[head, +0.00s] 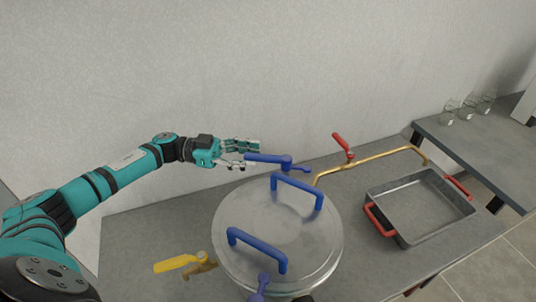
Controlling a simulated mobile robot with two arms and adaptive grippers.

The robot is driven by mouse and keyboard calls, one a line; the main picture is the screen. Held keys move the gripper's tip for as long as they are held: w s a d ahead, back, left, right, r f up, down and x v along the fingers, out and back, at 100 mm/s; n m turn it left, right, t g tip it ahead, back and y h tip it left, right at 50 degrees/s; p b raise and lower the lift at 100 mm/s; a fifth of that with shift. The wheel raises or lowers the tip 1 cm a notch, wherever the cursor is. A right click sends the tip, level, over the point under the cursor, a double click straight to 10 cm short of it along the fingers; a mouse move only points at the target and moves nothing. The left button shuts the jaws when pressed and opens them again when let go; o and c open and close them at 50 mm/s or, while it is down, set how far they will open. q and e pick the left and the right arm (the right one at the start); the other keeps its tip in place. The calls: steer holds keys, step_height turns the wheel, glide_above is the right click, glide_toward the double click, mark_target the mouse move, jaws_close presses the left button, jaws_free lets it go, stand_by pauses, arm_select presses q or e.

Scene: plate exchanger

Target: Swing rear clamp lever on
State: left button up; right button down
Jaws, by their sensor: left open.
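A round metal vessel with a flat lid (272,220) stands on the counter, with two blue handles on top. The rear clamp lever (268,159) is blue and sits behind the lid's far rim; its arm points left and a short lug extends to the right. My left gripper (249,154) is open at the left end of this lever. The fingers look close to the lever tip; I cannot tell whether they touch. A front blue clamp (262,288) is at the near rim, cut off by the frame's lower edge. My right gripper is not in view.
A yellow-handled valve (178,263) is left of the vessel. A brass pipe (385,156) with a red lever (342,142) rises behind, beside a metal tray (408,239) with red handles. Glass jars (467,107) stand on the side table. The wall is close behind.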

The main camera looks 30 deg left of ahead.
mark_target(281, 159)
arm_select(q)
steer(key=shift+x, duration=2.5)
steer(key=shift+w, duration=0.1)
jaws_close()
